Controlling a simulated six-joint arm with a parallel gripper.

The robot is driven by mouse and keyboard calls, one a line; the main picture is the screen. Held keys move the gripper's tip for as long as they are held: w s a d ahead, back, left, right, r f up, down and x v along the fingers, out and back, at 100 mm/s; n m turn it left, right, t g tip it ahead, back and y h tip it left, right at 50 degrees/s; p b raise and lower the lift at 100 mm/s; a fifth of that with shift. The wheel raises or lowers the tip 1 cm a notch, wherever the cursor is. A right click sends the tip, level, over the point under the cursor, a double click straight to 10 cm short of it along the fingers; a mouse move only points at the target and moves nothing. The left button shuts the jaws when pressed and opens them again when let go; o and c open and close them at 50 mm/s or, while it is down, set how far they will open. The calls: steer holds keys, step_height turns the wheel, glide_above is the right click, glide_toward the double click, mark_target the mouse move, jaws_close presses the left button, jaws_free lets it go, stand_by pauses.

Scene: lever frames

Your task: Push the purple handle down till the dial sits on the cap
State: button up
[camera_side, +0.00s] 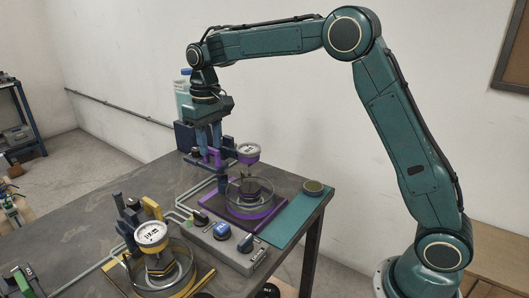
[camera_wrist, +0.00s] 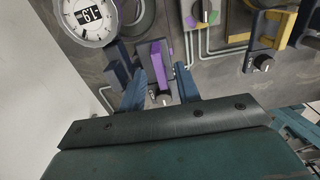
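The purple handle (camera_side: 212,156) belongs to the purple lever frame at the back of the table. My gripper (camera_side: 209,150) points down over it. In the wrist view the fingers of my gripper (camera_wrist: 161,80) are apart, one on each side of the purple handle (camera_wrist: 155,62); I cannot tell whether they touch it. The purple-rimmed dial (camera_side: 248,150) is raised above a clear round dish (camera_side: 264,184) on the purple base (camera_side: 253,219). The white dial face (camera_wrist: 90,17) shows at the wrist view's top left.
A yellow lever frame with its dial (camera_side: 151,234) stands in front. A grey control box (camera_side: 232,240) with knobs lies between the frames. A bottle (camera_side: 182,100) stands behind my gripper.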

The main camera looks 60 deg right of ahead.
mark_target(211, 152)
jaws_close()
steer(key=shift+f, duration=2.55)
jaws_free()
steer(key=shift+r, duration=0.2)
